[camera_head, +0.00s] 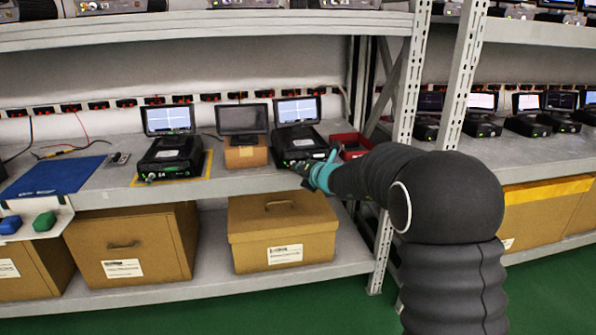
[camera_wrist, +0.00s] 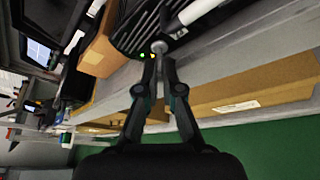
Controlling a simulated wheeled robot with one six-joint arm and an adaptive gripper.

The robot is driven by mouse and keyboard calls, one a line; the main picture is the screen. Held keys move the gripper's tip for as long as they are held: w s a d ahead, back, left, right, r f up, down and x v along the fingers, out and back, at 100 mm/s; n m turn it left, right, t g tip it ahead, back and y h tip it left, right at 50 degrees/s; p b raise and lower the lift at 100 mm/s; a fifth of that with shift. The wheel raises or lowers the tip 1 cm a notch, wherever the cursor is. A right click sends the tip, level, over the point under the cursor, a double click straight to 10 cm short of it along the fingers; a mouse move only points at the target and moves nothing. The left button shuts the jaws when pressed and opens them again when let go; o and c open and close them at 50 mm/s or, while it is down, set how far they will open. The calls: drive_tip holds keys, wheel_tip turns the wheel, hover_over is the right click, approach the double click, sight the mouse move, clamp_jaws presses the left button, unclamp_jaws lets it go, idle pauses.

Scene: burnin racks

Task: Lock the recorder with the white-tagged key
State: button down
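The right recorder (camera_head: 299,142), a black box with a lit screen, stands on the upper shelf. My gripper (camera_head: 303,168) is at its front edge, small and partly hidden by my arm. In the wrist view my gripper (camera_wrist: 158,60) has its fingertips nearly together on a small round grey metal piece, apparently the key (camera_wrist: 159,46). It sits against the front of the black ribbed recorder (camera_wrist: 143,30), beside small green and yellow lights. A white bar (camera_wrist: 198,11) shows behind; I cannot tell whether it is the tag. How deep the key sits is hidden.
Another recorder (camera_head: 171,152) stands left, and a dark monitor (camera_head: 242,120) on a cardboard box (camera_head: 246,154) stands between. A red bin (camera_head: 350,140) is just right. A rack post (camera_head: 410,85) rises near my arm. A blue mat (camera_head: 52,176) and blue and green pieces (camera_head: 44,221) lie left.

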drive_tip(key=shift+s+a+n+h+b, duration=0.1)
drive_tip(key=shift+a+n+h+b, duration=0.05)
drive_tip(key=shift+n+h+b, duration=1)
drive_tip(key=shift+a+n+h+b, duration=0.1)
drive_tip(key=shift+n+h+b, duration=0.65)
drive_tip(key=shift+n+b, duration=0.8)
drive_tip(key=shift+n+t, duration=0.3)
drive_tip(key=shift+n, duration=0.1)
drive_tip(key=shift+n+h+b, duration=0.4)
drive_tip(key=n+h, duration=0.1)
drive_tip(key=n+t+h+b, duration=0.1)
drive_tip(key=n, duration=0.1)
drive_tip(key=n+t+h, duration=0.1)
drive_tip(key=n, duration=0.1)
drive_tip(key=shift+s+a+f+b, duration=0.1)
drive_tip(key=shift+a+b, duration=0.15)
drive_tip(key=shift+b, duration=0.1)
